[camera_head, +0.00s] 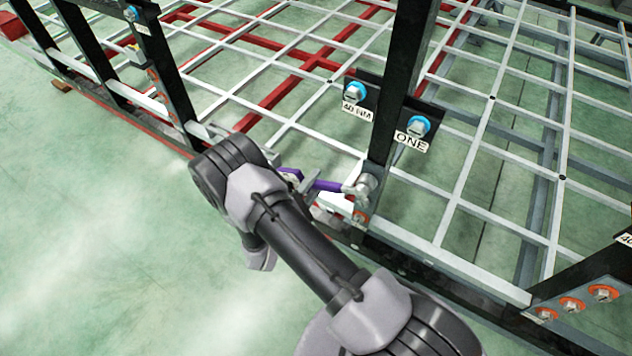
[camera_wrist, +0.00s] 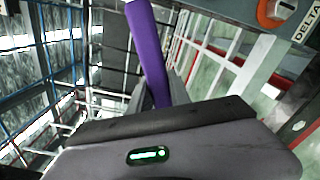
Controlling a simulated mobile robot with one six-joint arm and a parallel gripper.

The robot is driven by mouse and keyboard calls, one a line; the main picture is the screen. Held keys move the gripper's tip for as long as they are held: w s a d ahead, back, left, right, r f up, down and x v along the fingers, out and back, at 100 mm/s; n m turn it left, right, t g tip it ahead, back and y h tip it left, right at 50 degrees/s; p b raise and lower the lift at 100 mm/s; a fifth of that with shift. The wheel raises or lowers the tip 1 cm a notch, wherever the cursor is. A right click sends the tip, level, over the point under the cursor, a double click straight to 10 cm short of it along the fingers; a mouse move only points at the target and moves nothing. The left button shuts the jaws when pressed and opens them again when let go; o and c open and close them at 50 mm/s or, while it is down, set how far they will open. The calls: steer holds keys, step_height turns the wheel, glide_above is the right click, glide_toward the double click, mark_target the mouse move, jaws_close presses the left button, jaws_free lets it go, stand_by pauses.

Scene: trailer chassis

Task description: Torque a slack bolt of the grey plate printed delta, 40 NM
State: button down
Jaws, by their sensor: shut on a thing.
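My gripper (camera_wrist: 165,112) is shut on a purple-handled wrench (camera_wrist: 146,45); its jaws are mostly hidden by my arm in the head view. The wrench (camera_head: 328,186) points right there, its silver head (camera_head: 364,186) close to the base of a black upright post. I cannot tell whether the head sits on a bolt. In the wrist view, a label reading DELTA (camera_wrist: 306,28) shows at the top right, on a grey plate (camera_wrist: 232,8). Beside it is a bolt with an orange ring (camera_wrist: 275,12), partly cut off. An orange-ringed bolt (camera_head: 360,216) shows just below the wrench head.
On the post, blue-ringed bolts sit above labels 40 NM (camera_head: 357,111) and ONE (camera_head: 411,142). A white and red lattice (camera_head: 470,170) spreads behind. Green floor (camera_head: 90,230) is clear at left.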

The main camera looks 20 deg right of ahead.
steer(key=shift+r, duration=0.1)
steer(key=shift+w+a+r+m+p, duration=0.15)
steer(key=shift+w+r+m+p, duration=0.05)
steer(key=shift+r+m, duration=0.3)
steer(key=shift+w+a+r+m+p, duration=0.2)
steer(key=shift+r+m, duration=0.2)
steer(key=shift+r, duration=0.15)
steer(key=shift+w+r+m, duration=0.1)
steer(key=shift+r+m, duration=0.4)
steer(key=shift+r, duration=0.1)
steer(key=shift+f, duration=0.2)
